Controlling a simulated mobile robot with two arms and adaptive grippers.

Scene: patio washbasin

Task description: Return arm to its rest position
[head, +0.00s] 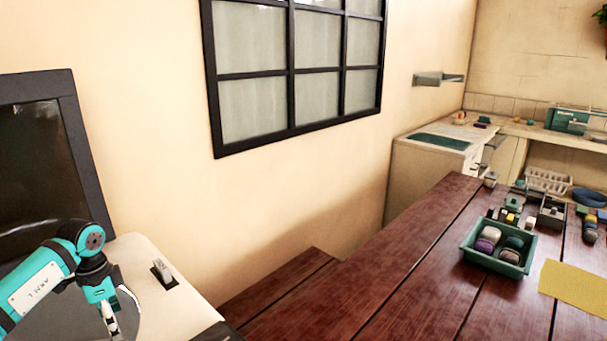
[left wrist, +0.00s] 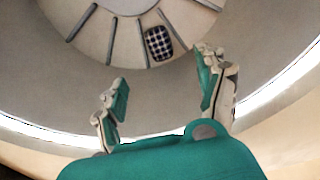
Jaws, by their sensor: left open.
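My left arm comes in at the lower left of the head view, and its gripper (head: 120,314) hangs over the pale rounded surface there. In the left wrist view the two fingers of this gripper (left wrist: 163,82) stand wide apart with nothing between them. Beyond the fingertips is a round, pale, bowl-like form (left wrist: 60,85) with dark radial strips. A small dark checkered piece (left wrist: 158,43) shows on it, apart from the fingers. My right arm and gripper are not in view.
A dark red plank table (head: 400,255) fills the lower right. On it are a green tray (head: 466,257) with several rounded items, a yellow mat (head: 575,287) and several small things. A dark-framed panel (head: 85,150) stands at the left, near my arm. The table's near left part is clear.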

